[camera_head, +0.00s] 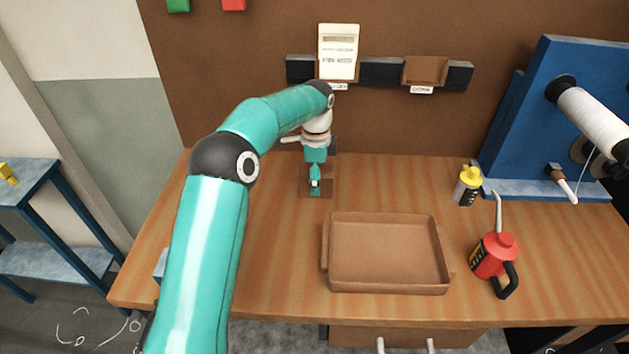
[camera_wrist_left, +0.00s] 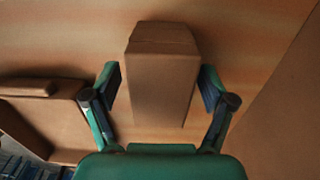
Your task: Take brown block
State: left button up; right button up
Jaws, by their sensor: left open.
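The brown block (camera_head: 326,188) stands on the wooden table near its back, partly hidden behind my left gripper (camera_head: 315,178) in the head view. In the left wrist view the brown block (camera_wrist_left: 162,85) is between the two fingers of my left gripper (camera_wrist_left: 160,76). The fingers are open, one on each side, with a small gap showing beside the block. My right gripper is not in view.
A shallow brown tray (camera_head: 388,289) lies right of the block. A red oil can (camera_head: 495,255) and a yellow-capped bottle (camera_head: 468,187) stand farther right, near the blue loom frame (camera_head: 560,110). A brown wall panel (camera_head: 420,125) rises behind the table.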

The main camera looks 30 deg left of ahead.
pick_arm(q)
jog(key=shift+f, duration=0.45)
grip_shut()
jog(key=shift+r, duration=0.15)
